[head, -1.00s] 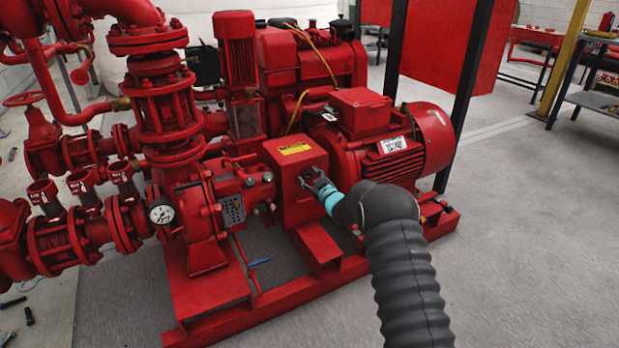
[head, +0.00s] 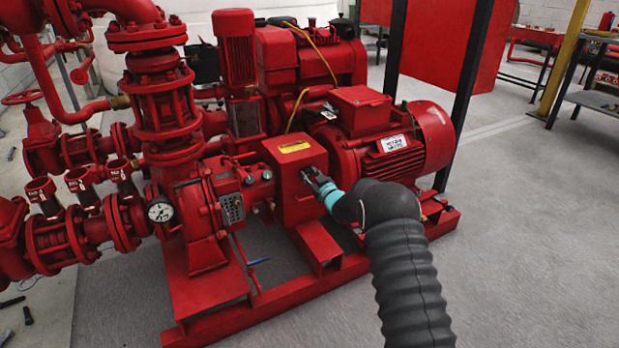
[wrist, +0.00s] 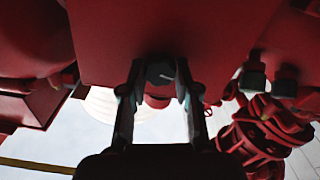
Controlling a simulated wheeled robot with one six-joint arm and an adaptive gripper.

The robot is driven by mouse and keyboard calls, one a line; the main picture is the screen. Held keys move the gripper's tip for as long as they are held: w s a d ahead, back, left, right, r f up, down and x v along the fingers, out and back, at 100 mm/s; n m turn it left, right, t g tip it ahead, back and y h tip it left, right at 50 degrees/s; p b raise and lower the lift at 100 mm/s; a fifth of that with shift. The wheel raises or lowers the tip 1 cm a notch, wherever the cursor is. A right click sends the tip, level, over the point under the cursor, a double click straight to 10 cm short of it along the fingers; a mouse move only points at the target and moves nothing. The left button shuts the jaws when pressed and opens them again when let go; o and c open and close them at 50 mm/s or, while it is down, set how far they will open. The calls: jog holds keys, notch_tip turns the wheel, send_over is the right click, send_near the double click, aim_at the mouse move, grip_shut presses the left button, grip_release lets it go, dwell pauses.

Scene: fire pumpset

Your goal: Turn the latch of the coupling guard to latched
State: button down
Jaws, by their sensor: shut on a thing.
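The coupling guard (head: 291,190) is a red box with a yellow label on top, between the pump and the motor. My gripper (head: 313,178) is at the guard's front face. In the wrist view my gripper (wrist: 160,84) has its two fingers on either side of a small dark round latch knob (wrist: 160,72) with a pale line on it. The fingers are shut on this latch. In the head view the fingers mostly hide the latch, so its angle is hard to read there. The guard (wrist: 160,35) fills the upper middle of the wrist view.
The red motor (head: 400,145) stands right of the guard. The pump casing (head: 200,205) with a gauge (head: 160,212) stands left of it. The floor (head: 520,250) to the right is clear.

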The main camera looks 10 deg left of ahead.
jog(key=m+b, duration=0.1)
jog(key=m, duration=0.7)
jog(key=shift+w+b, duration=0.1)
jog(key=shift+b, duration=0.3)
jog(key=m, duration=0.4)
jog(key=shift+d, duration=0.15)
jog(key=shift+f+m+p, duration=0.1)
jog(key=shift+m+p, duration=0.4)
jog(key=shift+m, duration=1.6)
jog(key=c, duration=0.8)
grip_release()
jog(key=shift+c, duration=0.2)
